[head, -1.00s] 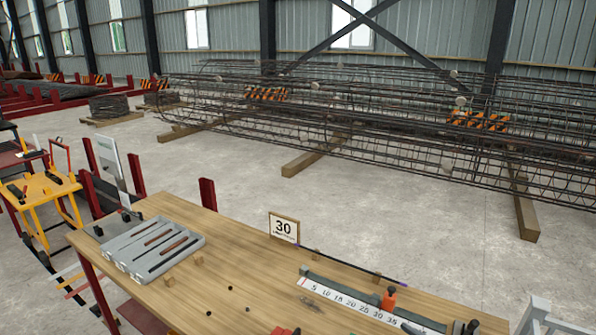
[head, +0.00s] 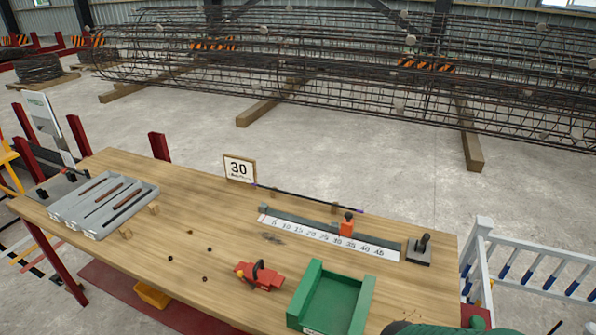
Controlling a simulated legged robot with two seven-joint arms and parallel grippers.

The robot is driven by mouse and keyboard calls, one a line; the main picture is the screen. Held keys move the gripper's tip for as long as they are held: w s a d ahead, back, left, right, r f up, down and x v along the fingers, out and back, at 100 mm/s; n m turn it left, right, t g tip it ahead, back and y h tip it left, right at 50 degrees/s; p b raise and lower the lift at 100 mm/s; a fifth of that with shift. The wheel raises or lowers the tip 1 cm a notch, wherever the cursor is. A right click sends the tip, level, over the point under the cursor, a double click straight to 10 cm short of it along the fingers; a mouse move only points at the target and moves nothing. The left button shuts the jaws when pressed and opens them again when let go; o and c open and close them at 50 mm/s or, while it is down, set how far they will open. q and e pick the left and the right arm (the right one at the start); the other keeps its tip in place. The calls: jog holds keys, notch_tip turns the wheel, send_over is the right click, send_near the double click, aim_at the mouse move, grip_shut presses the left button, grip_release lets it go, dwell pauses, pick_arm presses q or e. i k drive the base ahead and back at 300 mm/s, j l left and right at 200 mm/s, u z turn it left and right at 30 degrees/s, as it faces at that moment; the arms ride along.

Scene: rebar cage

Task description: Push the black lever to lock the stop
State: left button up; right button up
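An orange stop (head: 347,227) stands on the white numbered scale (head: 322,237) near the 35 mark. A small dark part (head: 349,215) shows on top of the stop; it may be the black lever, but it is too small to tell its position. A dark upright handle (head: 424,242) stands on a grey base (head: 418,254) at the scale's right end. Neither of my grippers can be made out in the head view.
A thin dark rod (head: 305,197) lies behind the scale. A white railing (head: 525,255) stands at right.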

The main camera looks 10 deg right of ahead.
aim_at(426, 237)
jog(key=k+l, duration=0.3)
jog(key=l, duration=0.15)
jog(key=k+l+u, duration=0.1)
jog(key=k+l, duration=0.15)
jog(key=l, duration=0.2)
jog(key=k+l+u, duration=0.1)
jog(key=k+l, duration=0.2)
jog(key=i+l+u, duration=0.1)
jog(key=l, duration=0.95)
jog(key=l+u, duration=0.15)
jog(key=l, duration=0.95)
jog(key=i+l, duration=0.2)
jog(key=l, duration=0.1)
